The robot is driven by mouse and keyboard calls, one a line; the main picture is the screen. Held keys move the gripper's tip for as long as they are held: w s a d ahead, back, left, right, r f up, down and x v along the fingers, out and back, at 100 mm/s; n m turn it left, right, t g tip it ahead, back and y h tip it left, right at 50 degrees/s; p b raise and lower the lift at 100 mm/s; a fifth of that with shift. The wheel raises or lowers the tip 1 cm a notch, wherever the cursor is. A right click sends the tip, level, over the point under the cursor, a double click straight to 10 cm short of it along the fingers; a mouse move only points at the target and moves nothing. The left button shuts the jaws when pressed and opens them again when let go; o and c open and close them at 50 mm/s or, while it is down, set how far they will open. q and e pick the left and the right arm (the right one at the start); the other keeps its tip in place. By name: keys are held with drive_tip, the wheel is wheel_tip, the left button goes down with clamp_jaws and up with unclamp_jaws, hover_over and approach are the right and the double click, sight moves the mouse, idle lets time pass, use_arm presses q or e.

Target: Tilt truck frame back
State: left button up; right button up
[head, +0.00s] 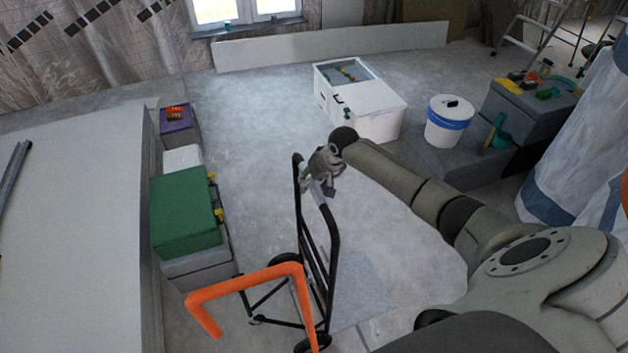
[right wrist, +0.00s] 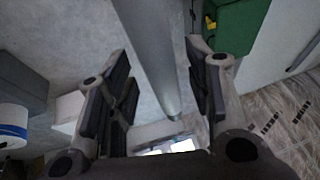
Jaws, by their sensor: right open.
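The truck frame (head: 331,262) is a black tubular hand truck standing on the floor in the middle of the head view, with dark wheels at its bottom. Its top bar has a grey grip section (head: 319,195). My right gripper (head: 322,178) is at this top bar and partly hides it. In the right wrist view, a grey bar (right wrist: 150,55) runs between the two open fingers of my right gripper (right wrist: 165,95). Gaps show on both sides of the bar, and whether either finger touches it is unclear. My left gripper is not in view.
An orange bent tube (head: 245,283) crosses in front of the truck's lower part. A green case (head: 185,210) on grey boxes stands left, beside a large pale panel (head: 75,200). A white cabinet (head: 370,115) and bucket (head: 448,122) stand behind right. Floor behind the truck is clear.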

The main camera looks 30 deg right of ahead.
drive_tip(key=shift+w+a, duration=0.1)
drive_tip(key=c, duration=0.5)
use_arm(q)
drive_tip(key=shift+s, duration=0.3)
use_arm(e)
clamp_jaws()
